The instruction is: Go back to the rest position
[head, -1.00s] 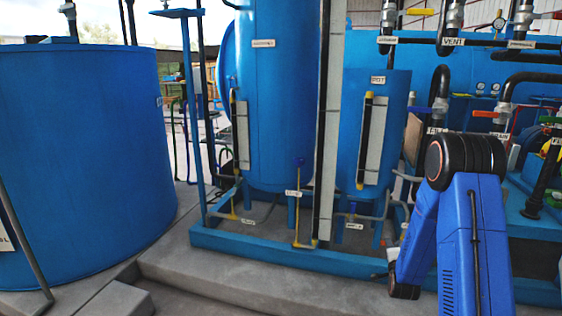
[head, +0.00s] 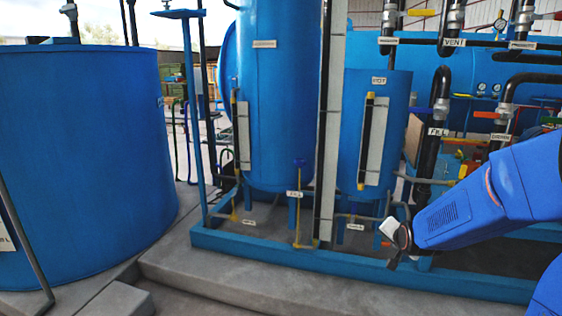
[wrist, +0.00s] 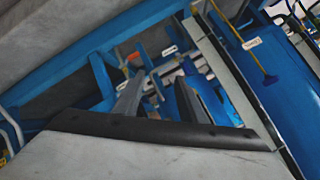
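My gripper (head: 393,240) is at the end of my blue arm, low on the right in the head view, in front of the blue skid frame. In the wrist view two grey fingers of my gripper (wrist: 161,78) stand apart with nothing visible between them. Behind them are blue frame members and small labels. The arm reaches in from the right edge of the head view, with its forearm sloping down to the left. No object is seen held.
A large blue tank (head: 85,160) stands at left. Two blue vessels, a tall one (head: 277,110) and a shorter one (head: 378,130), stand on the blue skid frame (head: 300,258). Labelled valves and black pipes (head: 440,85) are at right. Concrete floor lies in front.

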